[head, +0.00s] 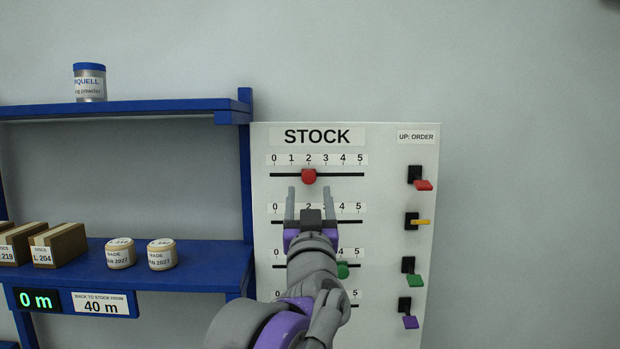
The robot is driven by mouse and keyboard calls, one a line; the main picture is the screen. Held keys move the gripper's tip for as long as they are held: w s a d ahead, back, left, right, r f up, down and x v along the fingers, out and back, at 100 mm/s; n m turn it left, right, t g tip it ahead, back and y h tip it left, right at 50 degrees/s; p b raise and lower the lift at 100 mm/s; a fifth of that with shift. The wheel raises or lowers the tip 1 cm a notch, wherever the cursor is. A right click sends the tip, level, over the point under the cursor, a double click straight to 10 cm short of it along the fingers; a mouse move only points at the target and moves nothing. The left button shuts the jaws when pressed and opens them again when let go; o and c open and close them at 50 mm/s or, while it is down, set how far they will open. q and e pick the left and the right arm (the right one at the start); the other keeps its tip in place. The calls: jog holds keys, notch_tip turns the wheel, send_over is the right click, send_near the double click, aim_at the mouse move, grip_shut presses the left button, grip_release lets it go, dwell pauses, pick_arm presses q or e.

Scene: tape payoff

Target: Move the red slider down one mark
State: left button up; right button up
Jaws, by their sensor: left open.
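The red slider (309,177) sits on the top track of the white STOCK board (391,250), under the mark 2 of a scale from 0 to 5. My left gripper (309,190) is open, its two fingers pointing up toward the top track. In the picture the fingertips are just below and to either side of the red slider. I cannot tell how far they are from the board. My left arm hides part of the lower tracks, including the middle of the second one. A green slider (343,270) shows partly beside the arm on the third track. My right gripper is not in view.
Red (424,185), yellow (421,222), green (414,280) and purple (410,322) levers stick out at the board's right. A blue shelf (205,255) with boxes and small tubs stands left of the board. The wall at right is clear.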

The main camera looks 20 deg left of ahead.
aim_at(309, 179)
pick_arm(q)
jog(key=p+x, duration=0.1)
jog(key=x, duration=0.4)
jog(key=shift+w, duration=0.25)
grip_shut()
dwell(1.2)
